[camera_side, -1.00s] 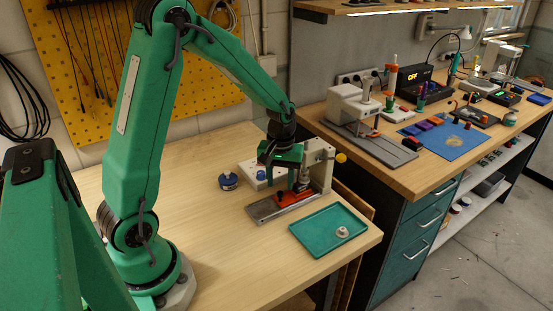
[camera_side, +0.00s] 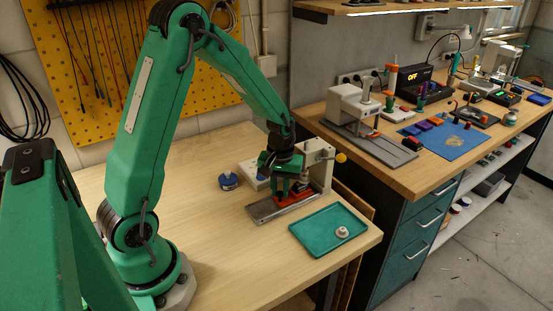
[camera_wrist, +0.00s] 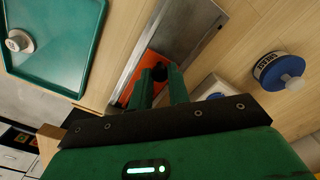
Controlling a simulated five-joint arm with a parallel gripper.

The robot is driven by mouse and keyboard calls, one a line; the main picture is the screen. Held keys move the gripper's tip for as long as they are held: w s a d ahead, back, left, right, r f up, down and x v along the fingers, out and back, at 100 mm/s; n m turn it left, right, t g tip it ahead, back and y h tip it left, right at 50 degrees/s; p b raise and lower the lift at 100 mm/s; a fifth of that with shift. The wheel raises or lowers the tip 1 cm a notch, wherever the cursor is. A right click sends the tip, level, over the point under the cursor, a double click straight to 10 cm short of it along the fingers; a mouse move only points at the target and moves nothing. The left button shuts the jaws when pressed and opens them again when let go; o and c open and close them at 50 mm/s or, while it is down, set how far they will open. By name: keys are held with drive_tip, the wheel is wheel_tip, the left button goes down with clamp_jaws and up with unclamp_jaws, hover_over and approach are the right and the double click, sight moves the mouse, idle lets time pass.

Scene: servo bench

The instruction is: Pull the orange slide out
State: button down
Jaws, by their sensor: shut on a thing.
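The orange slide (camera_side: 299,197) sits in a grey metal channel (camera_side: 266,212) at the foot of a pale press. In the wrist view the slide (camera_wrist: 127,93) shows partly behind my fingers, inside the channel (camera_wrist: 178,30). My gripper (camera_side: 281,190) is down at the slide. In the wrist view its green fingers (camera_wrist: 161,74) are shut on a dark knob on the slide. The fingers hide much of the knob and part of the slide. The bare channel extends beyond the slide, toward the lower left in the side view.
A teal tray (camera_side: 314,236) with a small pale round part (camera_side: 342,232) lies in front of the channel. A blue round container (camera_side: 228,181) stands to the left. A white block (camera_side: 250,172) is behind my gripper. The wooden bench front left is clear.

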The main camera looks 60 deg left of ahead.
drive_tip(key=shift+s, duration=4.15)
drive_tip(key=c, duration=1.4)
unclamp_jaws()
drive_tip(key=shift+s, duration=0.1)
drive_tip(key=shift+c, duration=0.2)
drive_tip(key=shift+o, duration=0.6)
drive_tip(key=shift+r, duration=0.1)
drive_tip(key=shift+r, duration=0.35)
wheel_tip(320, 180, up, 7)
